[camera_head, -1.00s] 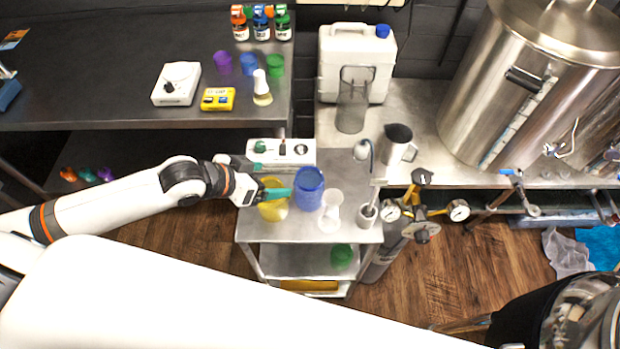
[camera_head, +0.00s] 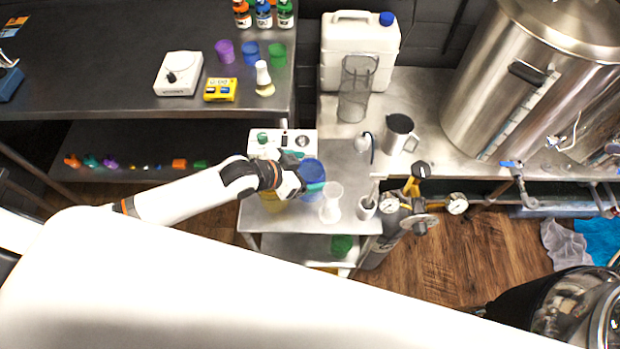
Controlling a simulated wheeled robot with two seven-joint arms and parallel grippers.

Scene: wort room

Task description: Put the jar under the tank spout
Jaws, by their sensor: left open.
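A blue see-through jar (camera_head: 312,170) stands on the small steel cart (camera_head: 350,226). My left gripper (camera_head: 313,186) is at this jar, with its teal fingers seen across it. It is open; whether the fingers touch the jar is hard to tell. The gripper body partly hides the jar and a yellow cup (camera_head: 273,203) beside it. The steel tank (camera_head: 515,75) stands on the counter at the right. Its spout (camera_head: 522,188), with a blue-handled valve, points down over the counter's front edge. My right gripper is not in view.
A clear cylinder (camera_head: 331,203) stands close to the right of the blue jar. A white device (camera_head: 266,142) lies behind it. A tall clear jug (camera_head: 356,95) and a steel pitcher (camera_head: 398,133) stand on the counter. Gauges (camera_head: 457,205) stick up between cart and spout.

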